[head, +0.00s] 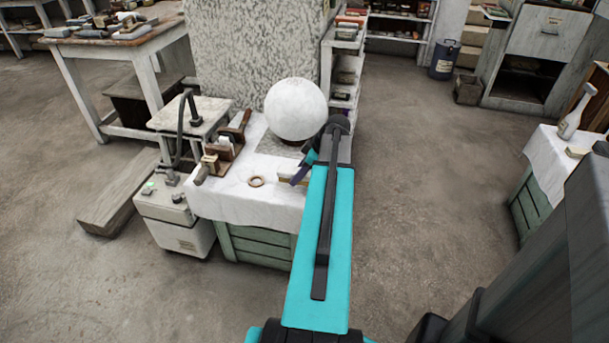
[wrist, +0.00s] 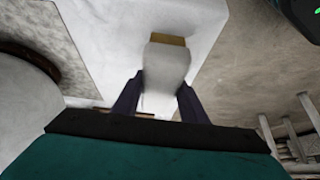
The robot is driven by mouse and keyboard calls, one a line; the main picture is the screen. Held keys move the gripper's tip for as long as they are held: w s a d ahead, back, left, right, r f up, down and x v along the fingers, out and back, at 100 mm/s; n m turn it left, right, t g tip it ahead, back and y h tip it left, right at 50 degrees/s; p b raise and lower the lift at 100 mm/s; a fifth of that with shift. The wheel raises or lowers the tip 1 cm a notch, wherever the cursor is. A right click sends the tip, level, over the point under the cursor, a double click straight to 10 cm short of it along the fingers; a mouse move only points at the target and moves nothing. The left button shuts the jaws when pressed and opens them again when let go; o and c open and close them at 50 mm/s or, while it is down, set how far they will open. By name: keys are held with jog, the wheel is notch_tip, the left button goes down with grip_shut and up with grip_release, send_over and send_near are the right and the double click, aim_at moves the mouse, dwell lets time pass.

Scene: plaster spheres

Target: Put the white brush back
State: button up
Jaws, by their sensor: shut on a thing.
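My gripper (wrist: 158,98) is shut on the white brush (wrist: 166,66), which sits between the two dark purple fingers in the wrist view. The brush has a pale, soft-looking body and a tan edge at its far end. In the head view my gripper (head: 300,176) is over the right part of the cloth-covered bench, just in front of the white sphere. My arm hides part of this area, and the brush is hard to make out there. A brown wooden rack (head: 224,152) with upright pieces stands at the bench's left side.
The large white plaster sphere (head: 295,109) rests at the back of the white-clothed bench (head: 226,200). A small brown ring (head: 256,181) lies on the cloth. A grey machine with a hose (head: 174,211) stands left of the bench. Open floor lies to the right.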

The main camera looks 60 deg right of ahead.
jog(key=shift+d+f, duration=0.15)
jog(key=shift+d, duration=1.85)
jog(key=shift+f, duration=0.15)
jog(key=shift+f, duration=1.6)
jog(key=shift+f, duration=0.1)
jog(key=o, duration=1.1)
jog(key=v, duration=1.2)
jog(key=shift+w, duration=0.1)
